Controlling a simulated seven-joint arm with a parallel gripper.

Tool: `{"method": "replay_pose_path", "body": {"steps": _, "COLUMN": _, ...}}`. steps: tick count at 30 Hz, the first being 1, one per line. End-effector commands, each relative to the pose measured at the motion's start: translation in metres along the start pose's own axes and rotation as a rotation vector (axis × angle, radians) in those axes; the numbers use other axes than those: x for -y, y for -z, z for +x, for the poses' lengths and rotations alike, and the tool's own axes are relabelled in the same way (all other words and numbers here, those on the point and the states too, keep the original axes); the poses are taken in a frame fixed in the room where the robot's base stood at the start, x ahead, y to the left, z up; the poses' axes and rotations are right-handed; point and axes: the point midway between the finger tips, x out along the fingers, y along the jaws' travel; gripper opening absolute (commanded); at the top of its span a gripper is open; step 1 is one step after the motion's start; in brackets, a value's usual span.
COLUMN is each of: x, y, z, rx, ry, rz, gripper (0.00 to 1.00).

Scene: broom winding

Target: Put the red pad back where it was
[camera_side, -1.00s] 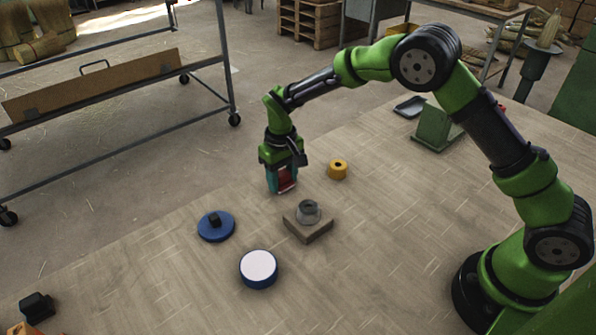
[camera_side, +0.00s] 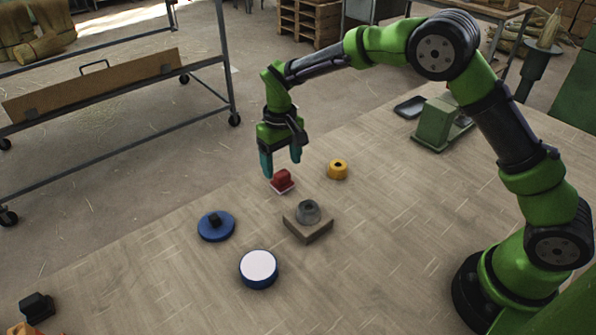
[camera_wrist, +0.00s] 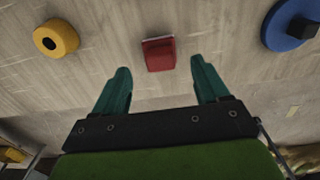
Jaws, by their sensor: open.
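The red pad (camera_side: 282,180) sits on the table, with a thin pale edge at its base. In the wrist view the red pad (camera_wrist: 159,54) lies ahead of the fingertips, between their lines. My gripper (camera_side: 281,164) is open and empty, raised just above the pad and apart from it. Its two teal fingers are spread wide in the wrist view (camera_wrist: 158,75). Whether any mark lies under the pad is hidden.
A yellow ring (camera_side: 338,170) stands right of the pad. A wooden block (camera_side: 312,228) with a grey cone (camera_side: 308,211) is in front. A blue disc with a black knob (camera_side: 216,227) and a white-topped blue disc (camera_side: 259,268) lie front left.

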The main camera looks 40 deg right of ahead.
Motion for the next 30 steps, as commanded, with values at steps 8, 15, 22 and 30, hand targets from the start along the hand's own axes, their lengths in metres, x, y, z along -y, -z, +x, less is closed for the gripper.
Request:
{"method": "replay_pose_path", "body": {"steps": 8, "x": 0.000, "y": 0.000, "z": -0.053, "rx": -0.002, "ry": 0.000, "rz": 0.000, "gripper": 0.74}}
{"method": "replay_pose_path", "body": {"steps": 15, "x": -0.004, "y": -0.005, "z": -0.080, "rx": -0.017, "ry": 0.012, "rz": 0.011, "gripper": 0.74}}
{"method": "replay_pose_path", "body": {"steps": 22, "x": -0.034, "y": -0.053, "z": -0.149, "rx": -0.140, "ry": 0.100, "rz": 0.090, "gripper": 0.74}}
{"method": "replay_pose_path", "body": {"steps": 30, "x": -0.067, "y": -0.149, "z": -0.203, "rx": -0.337, "ry": 0.205, "rz": 0.203, "gripper": 0.74}}
